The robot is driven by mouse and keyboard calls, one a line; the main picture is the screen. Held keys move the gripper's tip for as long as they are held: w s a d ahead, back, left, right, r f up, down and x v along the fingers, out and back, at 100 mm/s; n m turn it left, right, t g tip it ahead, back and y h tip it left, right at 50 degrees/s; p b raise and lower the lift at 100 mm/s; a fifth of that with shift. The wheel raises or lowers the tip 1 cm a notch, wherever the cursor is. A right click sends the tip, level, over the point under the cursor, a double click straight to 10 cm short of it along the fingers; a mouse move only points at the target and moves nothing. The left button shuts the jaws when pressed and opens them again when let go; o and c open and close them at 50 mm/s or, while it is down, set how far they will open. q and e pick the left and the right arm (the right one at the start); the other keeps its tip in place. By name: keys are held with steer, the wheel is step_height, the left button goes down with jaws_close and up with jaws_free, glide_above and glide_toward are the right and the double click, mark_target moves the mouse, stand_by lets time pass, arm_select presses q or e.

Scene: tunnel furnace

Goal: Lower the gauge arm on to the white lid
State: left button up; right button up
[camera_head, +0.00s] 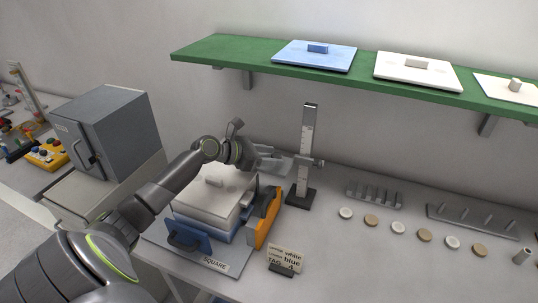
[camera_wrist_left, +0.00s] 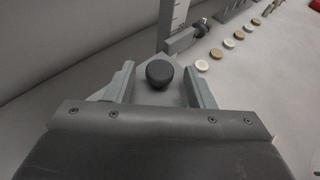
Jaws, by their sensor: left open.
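The gauge is a pale ruled post (camera_head: 307,140) on a dark base, behind and right of the furnace box. A slider block (camera_wrist_left: 182,41) sits on the post (camera_wrist_left: 174,20) in the left wrist view. A dark round knob (camera_wrist_left: 159,72), apparently on the gauge arm, shows between the finger tips. My left gripper (camera_head: 272,158) is open just left of the post, its fingers (camera_wrist_left: 159,80) on either side of the knob with gaps visible. The white lid (camera_head: 208,198), with a small handle, lies on the box below and left of the gripper. My wrist hides part of its far side. My right gripper is out of view.
A blue handled piece (camera_head: 188,241) and an orange piece (camera_head: 266,228) flank the box. A card (camera_head: 286,258) stands in front. Several small discs (camera_head: 397,227) and pegged racks (camera_head: 374,194) lie right. A green shelf (camera_head: 222,52) holding lids overhangs behind.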

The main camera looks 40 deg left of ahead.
mark_target(268, 168)
arm_select(q)
jaws_close()
step_height(268, 168, down, 5)
steer(key=shift+r+b, duration=0.1)
steer(key=shift+b, duration=0.6)
jaws_free()
steer(key=shift+s+a, duration=0.1)
